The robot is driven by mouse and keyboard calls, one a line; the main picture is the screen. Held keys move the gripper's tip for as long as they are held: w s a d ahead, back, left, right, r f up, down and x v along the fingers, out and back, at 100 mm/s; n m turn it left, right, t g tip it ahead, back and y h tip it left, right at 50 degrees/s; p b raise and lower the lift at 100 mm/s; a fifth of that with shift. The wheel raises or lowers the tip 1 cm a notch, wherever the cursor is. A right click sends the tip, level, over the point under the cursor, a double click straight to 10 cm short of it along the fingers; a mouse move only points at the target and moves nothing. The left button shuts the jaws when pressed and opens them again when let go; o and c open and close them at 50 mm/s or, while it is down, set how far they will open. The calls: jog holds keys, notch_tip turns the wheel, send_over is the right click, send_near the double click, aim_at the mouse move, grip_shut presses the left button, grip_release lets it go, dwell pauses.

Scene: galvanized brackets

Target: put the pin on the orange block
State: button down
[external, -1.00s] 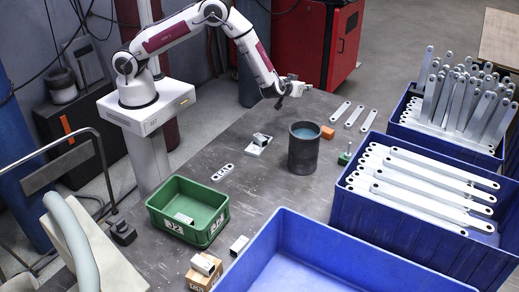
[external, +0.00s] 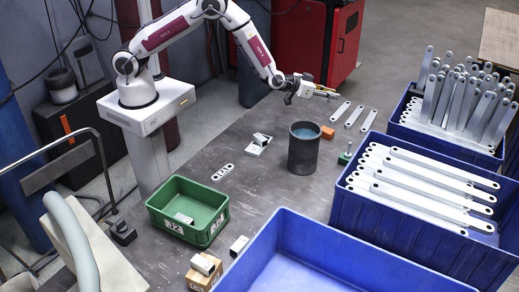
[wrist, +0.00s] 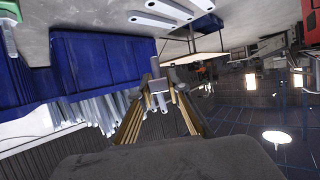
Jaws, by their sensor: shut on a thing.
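My gripper (external: 324,91) is raised above the far side of the table, behind the dark cylinder. In the wrist view, its two yellowish fingers (wrist: 160,97) are closed on the pin (wrist: 158,88), a small grey metal piece at their tips. The pin is too small to make out in the external view. The orange block (external: 327,132) sits on the table just right of the dark cylinder, below my gripper and apart from it. I cannot make out the orange block in the wrist view.
A dark open cylinder (external: 303,156) stands beside the orange block. Flat brackets (external: 355,116) lie to its right. A small green piece (external: 345,157) stands nearer. Blue crates (external: 400,258) fill the right and front; a green bin (external: 186,222) is at left.

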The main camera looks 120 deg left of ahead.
jog(key=shift+w+d+f+m+t+h, duration=0.2)
jog(key=shift+w+d+f+m, duration=0.15)
jog(key=shift+d, duration=0.2)
jog(key=shift+w+d+f+m+t+h, duration=0.2)
jog(key=shift+w+d+m, duration=0.05)
jog(key=shift+w+d, duration=0.25)
jog(key=shift+f, duration=0.1)
send_over(328, 129)
jog(key=shift+d+f, duration=0.1)
jog(key=shift+f, duration=2.95)
jog(key=shift+w+f, duration=0.1)
jog(key=shift+f, duration=1.75)
jog(key=shift+f, duration=0.1)
jog(key=c, duration=1.9)
grip_release()
